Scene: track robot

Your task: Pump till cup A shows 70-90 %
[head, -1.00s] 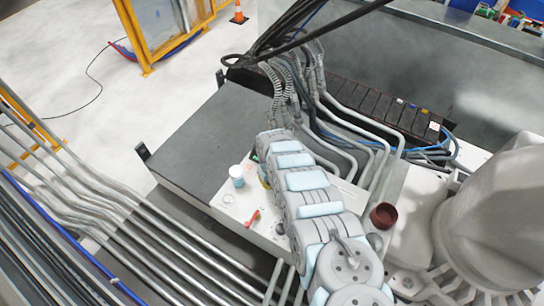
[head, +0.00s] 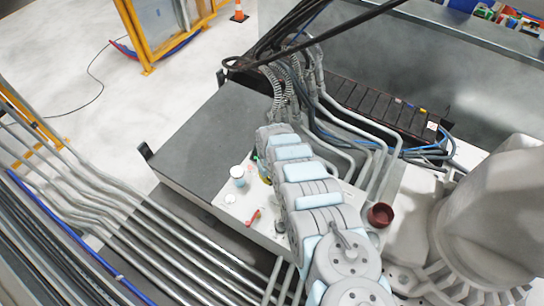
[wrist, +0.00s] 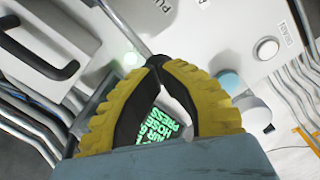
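My gripper has yellow ribbed fingers with black pads. In the wrist view its fingertips (wrist: 154,62) meet, with nothing seen held between them. A glowing green round button (wrist: 133,60) is just left of the tips in the picture. Green lettering about an air hose and press (wrist: 158,128) shows through the gap between the fingers. A white and blue cup-like cylinder (head: 238,177) stands on the white panel in the head view. A similar white and blue part (wrist: 230,82) is right of the fingers in the wrist view. No cup letter or fill level is readable. My arm hides the fingertips in the head view.
The white panel (head: 235,207) also bears a small red part (head: 253,217). A dark red round container (head: 380,214) stands right of my arm. Pipes and hoses (head: 350,145) run behind it. A black handle (wrist: 38,60) and a white knob (wrist: 262,50) flank my gripper.

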